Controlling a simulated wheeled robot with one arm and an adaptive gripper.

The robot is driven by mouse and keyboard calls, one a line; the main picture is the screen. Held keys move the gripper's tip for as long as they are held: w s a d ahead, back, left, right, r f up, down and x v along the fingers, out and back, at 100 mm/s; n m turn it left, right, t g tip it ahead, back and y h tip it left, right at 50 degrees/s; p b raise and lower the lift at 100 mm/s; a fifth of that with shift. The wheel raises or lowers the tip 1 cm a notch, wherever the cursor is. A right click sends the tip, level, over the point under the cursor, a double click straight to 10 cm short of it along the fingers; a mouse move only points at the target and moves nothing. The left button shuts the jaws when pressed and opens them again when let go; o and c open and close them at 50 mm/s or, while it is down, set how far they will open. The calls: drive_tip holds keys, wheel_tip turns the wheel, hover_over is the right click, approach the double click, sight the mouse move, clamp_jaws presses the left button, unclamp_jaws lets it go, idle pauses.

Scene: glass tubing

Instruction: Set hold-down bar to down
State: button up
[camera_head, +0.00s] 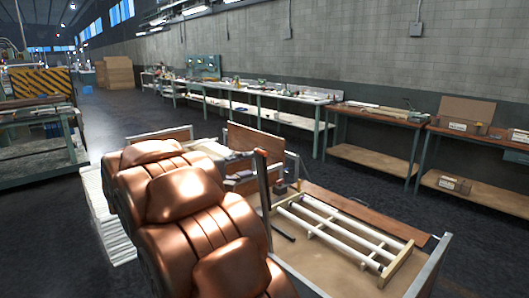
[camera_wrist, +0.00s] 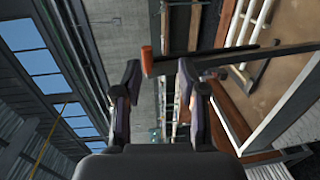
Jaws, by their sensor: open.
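The hold-down bar (camera_head: 263,195) looks like the dark post standing upright at the near left edge of the work table (camera_head: 322,272). In the wrist view the bar (camera_wrist: 240,57) runs in from the right, and its orange tip (camera_wrist: 147,61) lies between my fingertips as seen there. My gripper (camera_wrist: 158,75) is open, with one finger on either side of that tip. I cannot tell whether a finger touches the bar. My gripper does not show clearly in the head view.
White tubes (camera_head: 345,236) lie side by side on a wooden rack on the table, right of the bar; tubes (camera_wrist: 248,25) also show in the wrist view. A short black strip (camera_head: 283,232) lies near the bar's foot. Long benches (camera_head: 375,122) line the wall behind, across open floor.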

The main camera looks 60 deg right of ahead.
sight(262, 154)
drive_tip(key=shift+w+d+r+h, duration=0.15)
drive_tip(key=shift+w+d+r, duration=0.05)
drive_tip(key=shift+d+r, duration=0.25)
drive_tip(key=shift+w+d+r+h, duration=0.15)
drive_tip(key=shift+d+r, duration=0.15)
drive_tip(key=shift+d, duration=0.2)
drive_tip(key=shift+p+x, duration=1.35)
drive_tip(key=shift+x, duration=2.05)
drive_tip(key=shift+f, duration=0.15)
drive_tip(key=shift+c, duration=0.3)
drive_tip(key=shift+a, duration=0.1)
clamp_jaws()
